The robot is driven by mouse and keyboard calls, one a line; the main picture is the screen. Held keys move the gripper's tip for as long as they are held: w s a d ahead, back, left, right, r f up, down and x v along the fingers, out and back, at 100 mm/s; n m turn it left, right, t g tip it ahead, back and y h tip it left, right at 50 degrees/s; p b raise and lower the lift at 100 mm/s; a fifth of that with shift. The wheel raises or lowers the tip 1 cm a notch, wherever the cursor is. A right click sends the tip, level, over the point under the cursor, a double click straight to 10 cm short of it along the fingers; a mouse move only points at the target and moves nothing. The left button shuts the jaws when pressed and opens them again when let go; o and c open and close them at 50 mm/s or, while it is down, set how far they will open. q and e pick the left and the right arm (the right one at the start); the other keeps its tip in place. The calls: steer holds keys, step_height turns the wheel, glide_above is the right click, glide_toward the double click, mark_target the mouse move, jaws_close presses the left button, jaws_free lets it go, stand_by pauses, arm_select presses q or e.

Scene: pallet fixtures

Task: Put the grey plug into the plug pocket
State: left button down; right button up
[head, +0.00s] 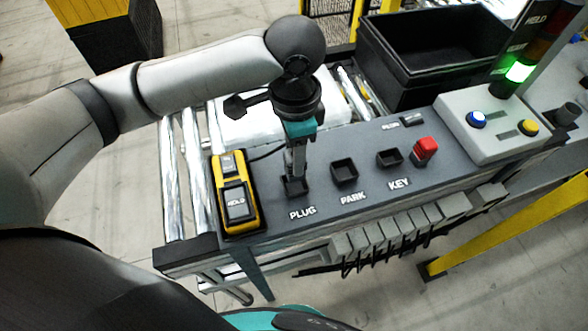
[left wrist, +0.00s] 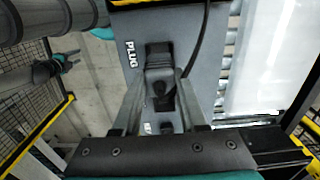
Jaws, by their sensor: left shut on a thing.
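My left gripper (head: 296,172) points down at the pocket marked PLUG and is shut on the grey plug. In the left wrist view the fingertips (left wrist: 161,74) close on the plug (left wrist: 159,60), beside the PLUG lettering. The plug pocket (head: 297,188) is a dark square socket on the grey panel, mostly covered by the plug and fingers. The plug is at the pocket's mouth; I cannot tell how deep it sits.
The panel (head: 270,212) also has an empty PARK pocket (head: 344,171), a KEY pocket (head: 389,158) and a red block (head: 425,149). A yellow-black device (head: 236,195) lies at left, near a dark cable. A black crate (head: 430,50) and a button box (head: 490,125) stand at right.

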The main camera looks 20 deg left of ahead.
arm_select(q)
steer(key=shift+f, duration=2.7)
arm_select(e)
steer(key=shift+s+a+f, duration=0.1)
steer(key=shift+a+f, duration=0.2)
steer(key=shift+a, duration=0.15)
arm_select(q)
steer(key=shift+f, duration=0.1)
steer(key=shift+c, duration=2.2)
jaws_free()
arm_select(e)
steer(key=shift+d, duration=0.2)
arm_select(q)
steer(key=shift+r, duration=0.35)
step_height(320, 180, up, 12)
steer(key=shift+f+p, duration=0.25)
steer(key=shift+p, duration=0.1)
arm_select(e)
steer(key=shift+r, duration=0.6)
steer(key=shift+s, duration=0.1)
